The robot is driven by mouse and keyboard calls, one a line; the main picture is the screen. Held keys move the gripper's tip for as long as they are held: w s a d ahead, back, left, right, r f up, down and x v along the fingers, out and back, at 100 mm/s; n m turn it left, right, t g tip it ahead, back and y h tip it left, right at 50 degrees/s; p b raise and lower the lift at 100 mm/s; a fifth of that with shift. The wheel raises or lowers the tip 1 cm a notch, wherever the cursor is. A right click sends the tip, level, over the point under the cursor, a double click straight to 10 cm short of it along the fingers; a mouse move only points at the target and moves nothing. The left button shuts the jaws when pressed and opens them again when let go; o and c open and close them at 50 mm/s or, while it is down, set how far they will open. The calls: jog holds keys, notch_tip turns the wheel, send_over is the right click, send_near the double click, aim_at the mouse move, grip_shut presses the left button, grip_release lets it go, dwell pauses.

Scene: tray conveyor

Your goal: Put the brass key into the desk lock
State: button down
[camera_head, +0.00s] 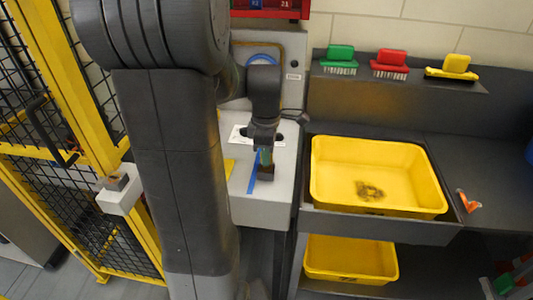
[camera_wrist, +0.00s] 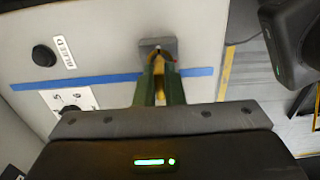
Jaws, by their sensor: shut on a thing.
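My gripper (camera_head: 265,157) is over the light grey desk at the picture's middle, its fingers pointing down. In the wrist view my gripper (camera_wrist: 158,72) has its green fingers close together on the brass key (camera_wrist: 158,66), of which only a small yellowish sliver shows. The desk lock (camera_wrist: 158,46) is a small grey block on the pale desk surface, right at the fingertips. In the head view the lock (camera_head: 266,173) is a dark block under the fingers. The fingers hide the keyhole and the key's tip, so I cannot tell whether the key is inside.
Blue tape (camera_wrist: 105,78) crosses the desk beside the lock. A black button (camera_wrist: 43,55) and a white label card (camera_wrist: 68,98) are to the left. A yellow tray (camera_head: 380,185) stands right of the desk, and a yellow fence post (camera_head: 75,85) on the left.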

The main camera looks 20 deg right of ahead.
jog(key=shift+f+b, duration=0.3)
jog(key=shift+f, duration=0.3)
jog(key=c, duration=1.5)
grip_release()
jog(key=shift+o, duration=0.2)
notch_tip(320, 180, up, 14)
jog(key=shift+f, duration=0.15)
notch_tip(320, 180, down, 13)
jog(key=shift+f, duration=0.2)
jog(key=shift+r, duration=0.2)
